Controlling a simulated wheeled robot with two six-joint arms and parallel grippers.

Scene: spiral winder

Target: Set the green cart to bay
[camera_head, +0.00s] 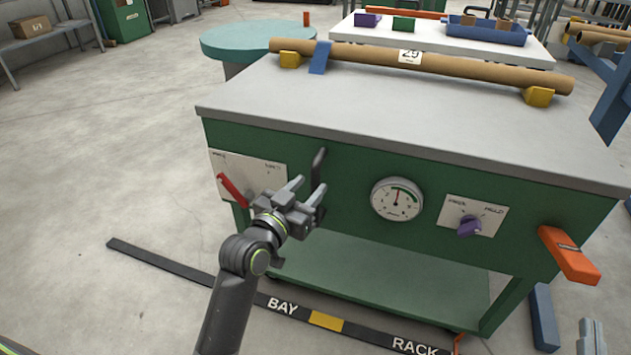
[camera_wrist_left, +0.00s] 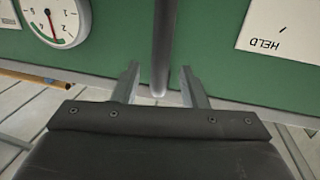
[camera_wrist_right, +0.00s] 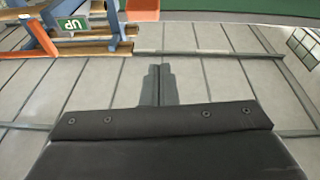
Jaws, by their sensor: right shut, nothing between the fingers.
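The green cart (camera_head: 480,249) has a grey top and stands in the middle of the head view. A black upright handle (camera_head: 318,168) is on its front panel, left of the gauge. My left gripper (camera_head: 309,186) is open at this handle. In the left wrist view the handle (camera_wrist_left: 163,45) shows between the spread fingers; I cannot tell whether they touch it. A black floor strip (camera_head: 190,268) reads BAY and RACK, with a yellow patch (camera_head: 326,320) between the words. My right gripper (camera_head: 592,338) is shut and empty at the lower right.
The front panel carries a red lever (camera_head: 232,190), a round gauge (camera_head: 397,199), a purple knob (camera_head: 468,227) and an orange handle (camera_head: 570,256). A cardboard tube (camera_head: 460,66) lies on top. A round teal table (camera_head: 250,38) and a white table (camera_head: 450,43) stand behind.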

